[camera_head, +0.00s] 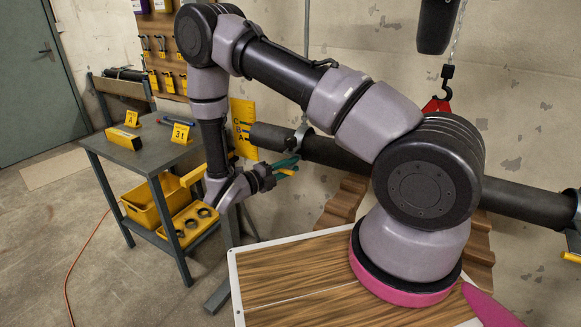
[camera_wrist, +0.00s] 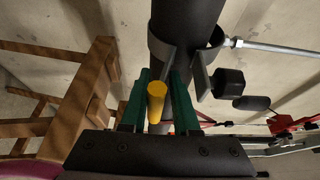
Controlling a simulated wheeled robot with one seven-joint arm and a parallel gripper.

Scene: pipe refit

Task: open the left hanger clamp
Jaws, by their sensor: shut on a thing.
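The left hanger clamp (camera_head: 299,138) is a grey metal ring around the dark pipe (camera_head: 335,152). In the wrist view the clamp (camera_wrist: 160,50) shows a curved band on the pipe and a second curved piece toward a threaded rod (camera_wrist: 275,49). My gripper (camera_head: 284,168) is just below the clamp. Its green fingers (camera_wrist: 156,108) are shut on a yellow handle (camera_wrist: 156,88), which points toward the wrist camera. The handle's joint with the clamp is hidden.
A grey side table (camera_head: 150,140) with yellow markers and a yellow bin (camera_head: 145,205) stands at left. A red hook block (camera_head: 437,104) hangs behind my arm. A right hanger (camera_head: 577,215) holds the pipe's right end.

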